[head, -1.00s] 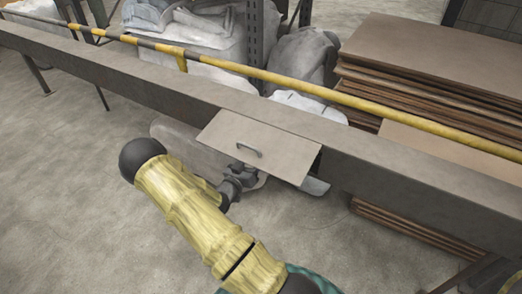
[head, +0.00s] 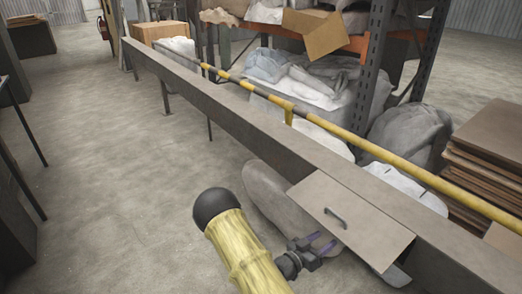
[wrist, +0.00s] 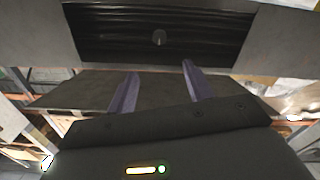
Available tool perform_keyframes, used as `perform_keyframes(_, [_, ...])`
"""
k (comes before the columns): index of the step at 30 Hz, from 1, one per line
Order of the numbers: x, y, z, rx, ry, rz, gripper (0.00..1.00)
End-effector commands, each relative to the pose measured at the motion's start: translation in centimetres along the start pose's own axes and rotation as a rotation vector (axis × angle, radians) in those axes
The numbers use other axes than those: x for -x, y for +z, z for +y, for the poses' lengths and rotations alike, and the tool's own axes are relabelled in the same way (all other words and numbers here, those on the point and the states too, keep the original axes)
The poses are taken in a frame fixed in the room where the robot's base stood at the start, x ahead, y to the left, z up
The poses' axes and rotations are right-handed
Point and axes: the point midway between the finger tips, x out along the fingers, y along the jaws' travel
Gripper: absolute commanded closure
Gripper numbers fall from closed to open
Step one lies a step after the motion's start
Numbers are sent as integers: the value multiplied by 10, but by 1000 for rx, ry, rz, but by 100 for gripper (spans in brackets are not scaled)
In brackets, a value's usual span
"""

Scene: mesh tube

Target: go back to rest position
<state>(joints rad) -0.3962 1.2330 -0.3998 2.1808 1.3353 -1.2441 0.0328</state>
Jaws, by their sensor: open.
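My gripper (head: 318,244) is open and empty in the head view, just in front of the flat grey panel with a dark handle (head: 335,218). The panel (head: 375,230) sits against the long grey beam. In the wrist view, the two purple fingers of my gripper (wrist: 159,88) stand apart with nothing between them. Beyond them is a dark recess (wrist: 110,40) with a small round knob (wrist: 159,38). I cannot tell whether the fingers touch anything.
A long grey beam (head: 225,92) with a yellow rail (head: 340,133) crosses the view. Behind it stand a rack, grey sacks (head: 410,135) and stacked brown boards (head: 490,150). A rounded grey object (head: 268,195) lies beside my arm.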

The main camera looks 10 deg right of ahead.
Motion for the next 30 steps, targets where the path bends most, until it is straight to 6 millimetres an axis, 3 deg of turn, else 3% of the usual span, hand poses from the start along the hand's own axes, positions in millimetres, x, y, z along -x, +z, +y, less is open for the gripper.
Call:
perform_keyframes(5, [1,0,-7,-20,-36,-81,48])
perform_keyframes(11, [15,-1,-30,-66,-181,-343,48])
perform_keyframes(16, [44,-12,-48,-80,-355,-570,48])
perform_keyframes(21, [83,-34,-54,-57,-543,-752,48])
perform_keyframes(26, [122,-60,-44,7,-721,-880,48])
perform_keyframes(30, [155,-83,-23,99,-867,-954,48])
